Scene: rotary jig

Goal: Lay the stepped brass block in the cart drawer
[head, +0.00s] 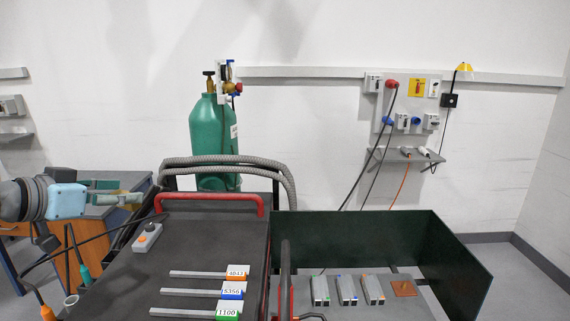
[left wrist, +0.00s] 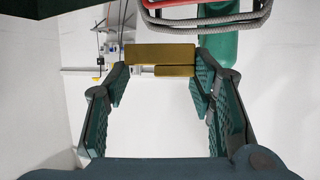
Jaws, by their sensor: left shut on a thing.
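The stepped brass block (left wrist: 160,53) is held between the fingertips of my left gripper (left wrist: 160,68) in the left wrist view. It shows a long upper bar and a shorter, narrower step below it. In the head view my left gripper (head: 112,199) is at the left, up in the air, with the brass block (head: 132,198) at its tips, small and partly hidden by the fingers. The gripper is left of the cart's dark top (head: 205,235). I cannot make out an open cart drawer for certain. My right gripper is not in view.
A green gas cylinder (head: 213,140) stands behind. Dark green walls (head: 350,235) enclose the right side.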

